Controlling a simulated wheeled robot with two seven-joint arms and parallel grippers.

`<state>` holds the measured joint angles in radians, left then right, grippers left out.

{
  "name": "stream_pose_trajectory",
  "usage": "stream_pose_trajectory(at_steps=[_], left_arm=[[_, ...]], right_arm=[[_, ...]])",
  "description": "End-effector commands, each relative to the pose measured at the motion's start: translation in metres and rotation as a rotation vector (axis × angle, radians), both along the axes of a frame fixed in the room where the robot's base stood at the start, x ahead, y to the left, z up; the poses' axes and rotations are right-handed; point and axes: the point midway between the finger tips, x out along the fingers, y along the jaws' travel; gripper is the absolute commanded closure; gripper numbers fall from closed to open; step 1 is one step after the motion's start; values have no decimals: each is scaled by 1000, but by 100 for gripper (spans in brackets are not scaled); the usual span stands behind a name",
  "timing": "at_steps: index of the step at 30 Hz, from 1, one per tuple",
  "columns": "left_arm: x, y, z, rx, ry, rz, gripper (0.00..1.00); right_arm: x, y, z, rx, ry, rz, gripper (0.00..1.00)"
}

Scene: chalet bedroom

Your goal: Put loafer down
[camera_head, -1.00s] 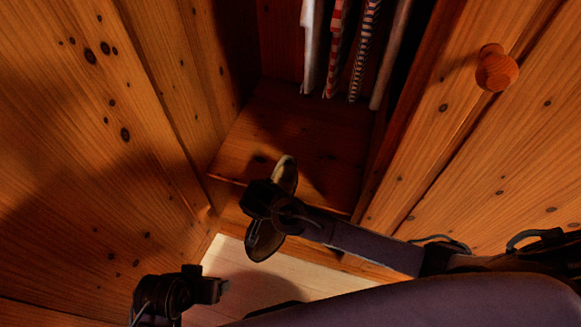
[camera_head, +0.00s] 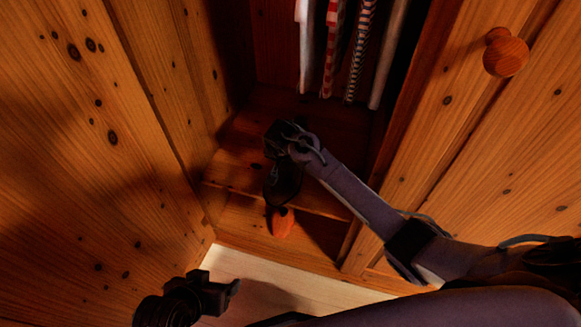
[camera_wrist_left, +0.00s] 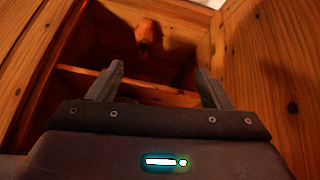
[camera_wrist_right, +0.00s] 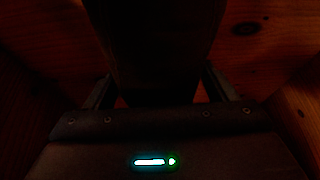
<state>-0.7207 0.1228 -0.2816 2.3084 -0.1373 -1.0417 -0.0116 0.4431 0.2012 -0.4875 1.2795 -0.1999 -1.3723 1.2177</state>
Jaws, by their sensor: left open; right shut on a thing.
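The loafer is a dark shape (camera_head: 283,188) in the head view, held inside the wooden wardrobe near the front edge of its raised floor. In the right wrist view the held loafer (camera_wrist_right: 155,55) is a dark mass filling the space between the fingers. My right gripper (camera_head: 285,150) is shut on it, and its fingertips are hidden. An orange-brown patch (camera_head: 282,222) shows just below the dark shape; I cannot tell whether it is part of the loafer. My left gripper (camera_head: 232,288) is open and empty, low at the left, outside the wardrobe.
Striped and plain clothes (camera_head: 345,50) hang at the back of the wardrobe. A wooden door with a round knob (camera_head: 506,56) is at right, and a plank panel (camera_head: 85,150) at left. The wardrobe floor (camera_head: 235,175) around the shoe looks bare. Pale room floor (camera_head: 265,275) lies in front.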

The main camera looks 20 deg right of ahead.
Motion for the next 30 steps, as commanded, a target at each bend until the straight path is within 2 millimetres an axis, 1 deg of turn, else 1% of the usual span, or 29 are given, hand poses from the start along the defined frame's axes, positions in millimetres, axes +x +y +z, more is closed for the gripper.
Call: stream_pose_trajectory(at_steps=[1, 2, 5, 9, 12, 15, 19, 30], left_arm=[[0, -2, -1, -7, -9, -3, 28], [6, -4, 3, -18, -38, -1, 28], [26, -9, 18, -59, -141, 8, 28], [53, -17, 43, -119, -290, 21, 28], [66, -20, 60, -154, -377, 28, 28], [75, -22, 73, -178, -436, 34, 28], [79, -22, 80, -192, -469, 36, 28], [80, -23, 82, -195, -478, 37, 28]], right_arm=[[6, -3, 0, 2, -4, -3, 55], [4, -3, -3, 1, -2, -1, 55], [4, -3, -13, 0, -1, -1, 55], [4, -3, -23, 0, -3, -1, 55], [4, -3, -29, 1, -3, -2, 55], [4, -3, -32, 0, -4, -2, 55], [4, -3, -33, 1, -4, -2, 55], [4, -2, -35, 1, -3, -2, 55]])
